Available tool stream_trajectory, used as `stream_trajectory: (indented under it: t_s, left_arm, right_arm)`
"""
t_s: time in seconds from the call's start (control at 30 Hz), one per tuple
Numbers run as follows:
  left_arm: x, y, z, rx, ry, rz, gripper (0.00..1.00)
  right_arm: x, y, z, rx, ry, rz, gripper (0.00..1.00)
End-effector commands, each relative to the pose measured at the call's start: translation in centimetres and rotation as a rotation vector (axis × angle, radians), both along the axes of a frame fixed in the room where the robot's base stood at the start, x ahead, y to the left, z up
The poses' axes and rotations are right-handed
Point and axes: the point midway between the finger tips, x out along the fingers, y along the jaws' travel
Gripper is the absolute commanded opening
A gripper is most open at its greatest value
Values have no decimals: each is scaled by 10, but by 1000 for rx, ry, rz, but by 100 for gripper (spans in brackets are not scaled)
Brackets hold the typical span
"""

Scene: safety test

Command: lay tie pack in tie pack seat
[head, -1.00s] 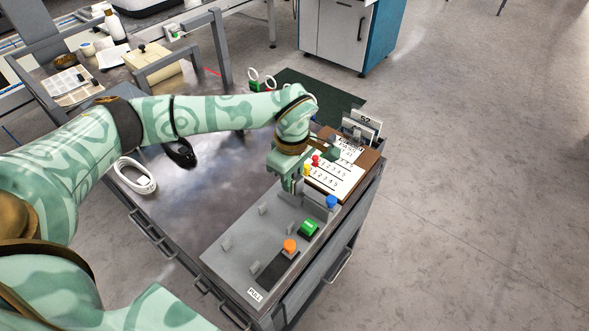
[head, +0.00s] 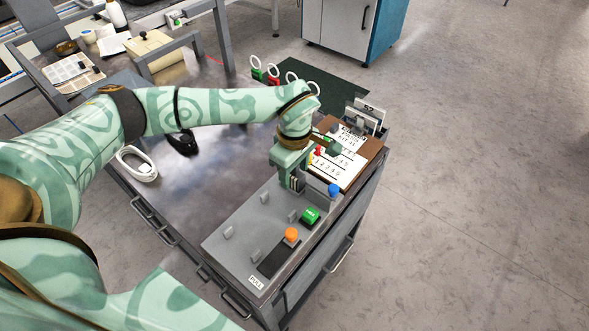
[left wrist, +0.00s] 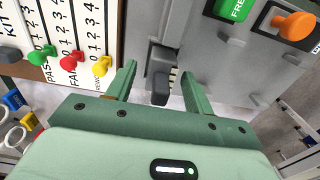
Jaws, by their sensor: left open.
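My left gripper (head: 293,182) is over the far end of the grey panel (head: 240,240), pointing down. In the left wrist view its two fingers (left wrist: 161,84) are open and apart. In the head view the pack is mostly hidden by the gripper. My right gripper is not in view.
The panel has an orange knob (head: 291,235), a green block (head: 310,216), a blue knob (head: 334,190) and small grey upright tabs. A numbered board (head: 345,168) with coloured pegs stands close beside the gripper.

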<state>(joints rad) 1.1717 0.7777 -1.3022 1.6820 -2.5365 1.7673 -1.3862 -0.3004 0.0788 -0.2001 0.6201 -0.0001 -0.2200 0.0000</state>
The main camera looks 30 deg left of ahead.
Motion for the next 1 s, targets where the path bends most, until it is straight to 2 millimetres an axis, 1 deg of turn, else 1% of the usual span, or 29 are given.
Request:
stream_trajectory:
  t_s: [0.17, 0.4, 0.5, 0.6, 0.7, 0.77, 1.0]
  left_arm:
    - [1, 1, 37, 1, -9, 0, 52]
    - [1, 0, 104, 1, -9, 0, 52]
    - [1, 0, 127, 0, -8, 1, 52]
    - [1, 0, 144, 0, -6, 1, 52]
    - [1, 0, 155, 1, -3, 1, 52]
    - [1, 0, 158, 0, -2, 0, 52]
    - [0, 0, 160, 0, 0, 0, 52]
  right_arm:
    - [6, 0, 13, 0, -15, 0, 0]
    - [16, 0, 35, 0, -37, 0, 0]
    - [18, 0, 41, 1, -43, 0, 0]
    - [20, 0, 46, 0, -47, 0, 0]
    - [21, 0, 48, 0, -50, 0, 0]
    - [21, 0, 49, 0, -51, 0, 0]
    - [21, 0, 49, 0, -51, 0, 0]
